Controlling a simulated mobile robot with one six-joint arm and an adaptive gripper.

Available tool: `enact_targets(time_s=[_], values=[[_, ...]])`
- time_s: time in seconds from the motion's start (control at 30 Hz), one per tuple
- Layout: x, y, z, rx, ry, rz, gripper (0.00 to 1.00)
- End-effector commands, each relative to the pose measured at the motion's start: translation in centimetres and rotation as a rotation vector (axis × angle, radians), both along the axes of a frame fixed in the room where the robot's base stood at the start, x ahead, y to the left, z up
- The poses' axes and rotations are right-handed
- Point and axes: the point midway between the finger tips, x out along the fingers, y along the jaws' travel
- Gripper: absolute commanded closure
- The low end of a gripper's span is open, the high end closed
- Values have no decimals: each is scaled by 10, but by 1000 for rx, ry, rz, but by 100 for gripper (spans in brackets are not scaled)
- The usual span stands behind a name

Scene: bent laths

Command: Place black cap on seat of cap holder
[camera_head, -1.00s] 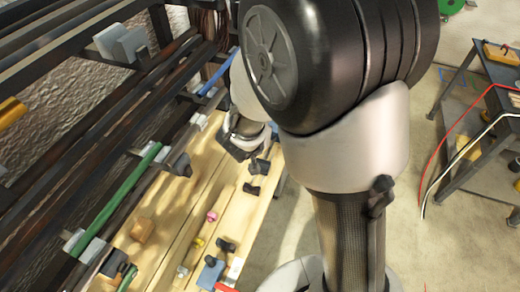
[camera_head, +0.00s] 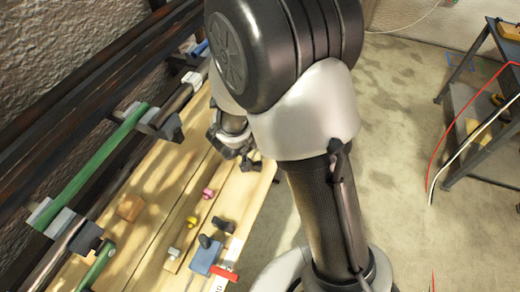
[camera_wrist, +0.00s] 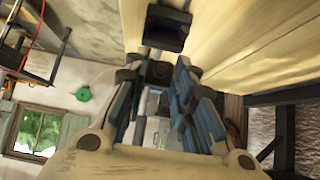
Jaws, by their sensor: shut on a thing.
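My gripper (camera_wrist: 158,82) is shut on a small black piece, likely the black cap (camera_wrist: 160,72), between its fingertips in the wrist view. In the head view my gripper (camera_head: 232,140) is over the far part of the wooden bench, partly hidden by my arm. A black block with a hollow in its face (camera_wrist: 168,28) lies on the wood beyond the fingertips; it may be the cap holder. It looks apart from the held piece. A black piece (camera_head: 250,163) sits on the bench beside my gripper in the head view; I cannot tell whether it is that block.
On the bench (camera_head: 158,232) are a wooden block (camera_head: 131,207), a pink knob (camera_head: 208,192), a yellow knob (camera_head: 192,221), a black part (camera_head: 223,225) and a blue block (camera_head: 206,258). Dark and green bars (camera_head: 105,150) line the left. A dark cart (camera_head: 475,110) stands at right.

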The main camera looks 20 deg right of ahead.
Motion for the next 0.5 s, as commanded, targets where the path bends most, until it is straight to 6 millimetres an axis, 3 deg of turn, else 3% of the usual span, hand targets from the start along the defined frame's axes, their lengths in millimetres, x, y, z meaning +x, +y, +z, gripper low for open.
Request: enact_targets(time_s=[0.5], values=[[1,0,-55,-1,-2,0,89]])
